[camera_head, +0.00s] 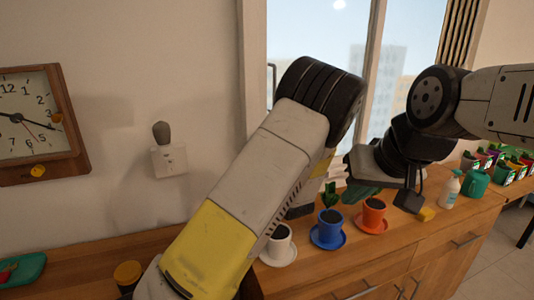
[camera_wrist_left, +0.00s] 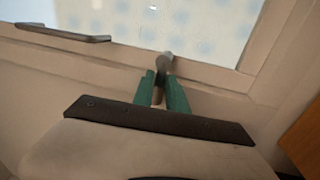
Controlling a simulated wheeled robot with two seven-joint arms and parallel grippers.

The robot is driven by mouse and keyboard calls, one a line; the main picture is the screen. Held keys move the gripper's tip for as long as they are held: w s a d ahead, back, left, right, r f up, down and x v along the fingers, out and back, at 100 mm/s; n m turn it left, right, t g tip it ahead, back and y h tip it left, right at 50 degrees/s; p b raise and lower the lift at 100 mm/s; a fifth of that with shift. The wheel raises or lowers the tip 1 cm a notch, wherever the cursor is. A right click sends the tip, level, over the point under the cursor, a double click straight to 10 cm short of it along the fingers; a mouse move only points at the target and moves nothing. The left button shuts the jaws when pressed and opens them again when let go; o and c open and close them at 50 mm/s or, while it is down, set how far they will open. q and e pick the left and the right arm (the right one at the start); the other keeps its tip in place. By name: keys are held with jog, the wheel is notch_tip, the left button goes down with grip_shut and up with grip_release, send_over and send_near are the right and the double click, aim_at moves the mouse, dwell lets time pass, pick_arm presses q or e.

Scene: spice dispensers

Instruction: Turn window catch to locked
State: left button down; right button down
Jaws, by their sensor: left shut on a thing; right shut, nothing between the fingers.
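In the left wrist view, the green fingers of my left gripper (camera_wrist_left: 160,92) are shut on a small grey, round-ended lever on the pale window frame, which looks like the window catch (camera_wrist_left: 165,61). The fingers cover its lower part, and I cannot tell its exact angle. The window (camera_head: 318,38) stands behind the arm. My right gripper (camera_head: 360,192) has green fingers, is shut and empty, and hangs over the wooden counter near the cups.
A dark bar handle (camera_wrist_left: 62,33) is on the frame left of the catch. A white cup (camera_head: 279,243), a blue cup (camera_head: 329,228) and an orange cup (camera_head: 372,214) stand on the counter (camera_head: 345,265). A white bottle (camera_head: 450,189) and a green mug (camera_head: 475,183) are to the right.

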dwell(0.3)
pick_arm(q)
jog(key=c, duration=1.3)
grip_release()
jog(key=shift+c, duration=0.2)
jog(key=shift+r, duration=0.1)
jog(key=s+r, duration=0.2)
jog(key=s, duration=0.6)
jog(key=s+r, duration=0.3)
jog(key=s, duration=0.5)
jog(key=shift+d, duration=0.45)
jog(key=shift+f, duration=0.1)
